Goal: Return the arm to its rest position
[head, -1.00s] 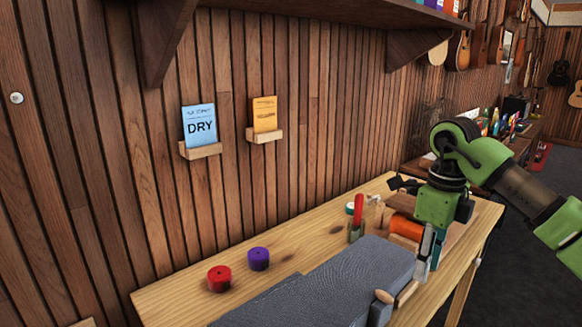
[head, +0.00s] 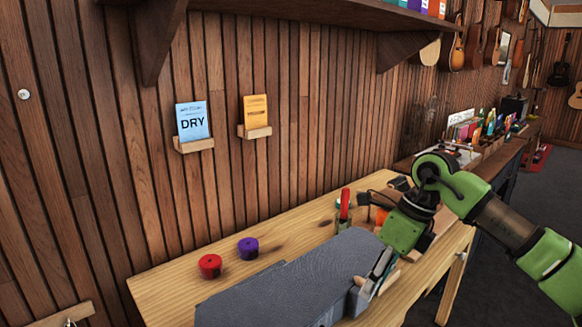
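My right arm, green and dark grey, comes in from the right edge of the head view. Its gripper (head: 373,279) points down at the right side of the grey padded mat on the bench. The fingers are seen edge-on, and I cannot tell whether they are apart or together. A small light wooden piece shows right beside the fingertips; whether they touch it is unclear. My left arm and gripper are not in view.
The wooden bench (head: 165,290) carries the grey mat (head: 290,285), a red roll (head: 210,266), a purple roll (head: 248,248) and a red-handled tool (head: 344,205). An orange object is partly hidden behind my gripper.

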